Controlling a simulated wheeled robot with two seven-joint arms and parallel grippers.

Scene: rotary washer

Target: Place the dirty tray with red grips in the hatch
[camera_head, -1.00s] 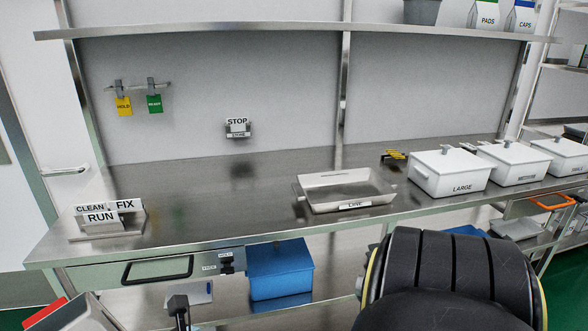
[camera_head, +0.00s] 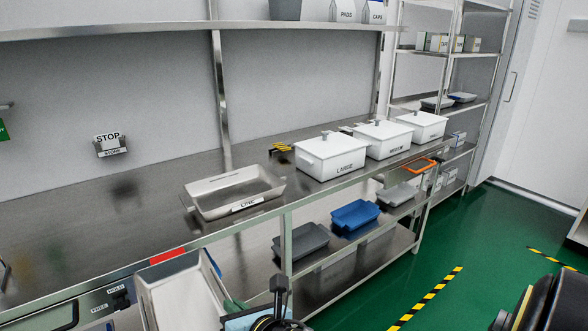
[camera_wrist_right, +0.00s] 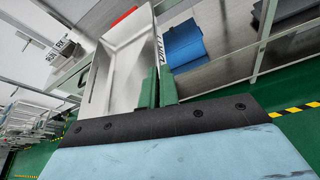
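The dirty tray (camera_head: 178,295) is a pale, open tray at the lower left of the head view, with a red grip (camera_head: 167,256) at its far end. It is tilted in front of the bench edge. In the right wrist view the tray (camera_wrist_right: 124,72) shows its inside, part of a dark label on its side wall and the red grip (camera_wrist_right: 124,17). My right gripper (camera_head: 230,303) has green fingers (camera_wrist_right: 157,85), close together at the tray's side wall and apparently clamped on it. My left gripper is out of view. I cannot make out the hatch.
A steel bench carries an open tray (camera_head: 235,194) and white lidded boxes, one marked LARGE (camera_head: 331,158). Blue (camera_head: 355,215) and grey (camera_head: 301,241) trays lie on the lower shelf. Green floor (camera_head: 470,270) with striped tape is open at the right.

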